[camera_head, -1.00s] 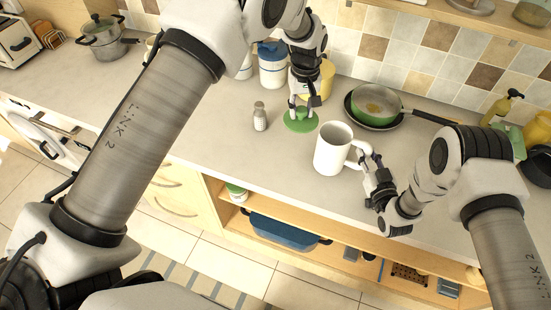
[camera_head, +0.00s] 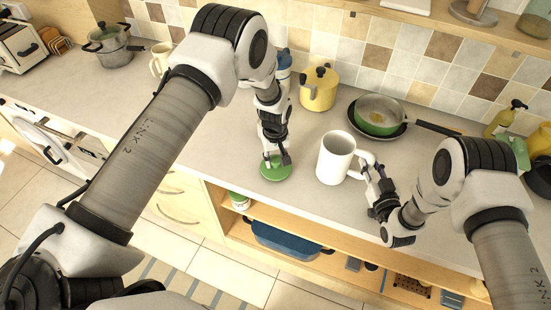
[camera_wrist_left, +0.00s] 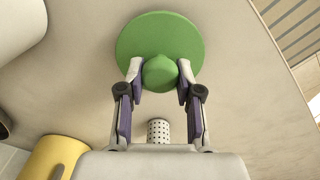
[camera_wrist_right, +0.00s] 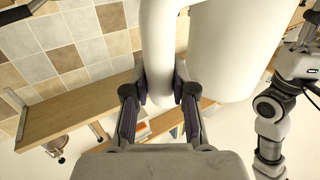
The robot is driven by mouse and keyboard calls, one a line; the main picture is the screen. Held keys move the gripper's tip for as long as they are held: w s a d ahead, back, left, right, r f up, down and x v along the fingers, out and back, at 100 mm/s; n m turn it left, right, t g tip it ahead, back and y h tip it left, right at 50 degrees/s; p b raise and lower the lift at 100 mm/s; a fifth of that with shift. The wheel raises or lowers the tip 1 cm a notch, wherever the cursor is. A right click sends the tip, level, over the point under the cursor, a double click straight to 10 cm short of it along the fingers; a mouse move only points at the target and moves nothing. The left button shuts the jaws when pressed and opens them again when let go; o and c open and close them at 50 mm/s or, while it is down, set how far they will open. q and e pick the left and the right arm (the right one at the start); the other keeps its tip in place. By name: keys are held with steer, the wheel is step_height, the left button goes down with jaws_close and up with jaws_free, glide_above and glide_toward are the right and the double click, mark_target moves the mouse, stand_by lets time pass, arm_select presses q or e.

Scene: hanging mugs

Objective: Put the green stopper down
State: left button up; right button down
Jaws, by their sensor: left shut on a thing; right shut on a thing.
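The green stopper (camera_head: 275,174) is a flat round disc with a knob. It is near the counter's front edge, left of the white mug (camera_head: 335,160). My left gripper (camera_head: 276,158) is shut on its knob, also clear in the left wrist view, where the green disc (camera_wrist_left: 160,38) lies beyond the fingertips (camera_wrist_left: 160,72). I cannot tell whether the disc touches the counter. My right gripper (camera_head: 371,172) is shut on the white mug's handle; the right wrist view shows the handle (camera_wrist_right: 158,55) between the fingers (camera_wrist_right: 160,88).
A green pan (camera_head: 378,122) and dark skillet stand at the back right of the grey counter (camera_head: 225,160). A yellow canister (camera_head: 319,90) stands behind the mug. An open shelf lies below the front edge. Bare counter surrounds the stopper.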

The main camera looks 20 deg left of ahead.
mark_target(275, 159)
arm_select(q)
steer(key=shift+f, duration=0.15)
steer(key=o, duration=1)
steer(key=shift+o, duration=0.2)
step_height(275, 159, up, 12)
steer(key=shift+r, duration=0.2)
arm_select(e)
steer(key=c, duration=0.9)
jaws_free()
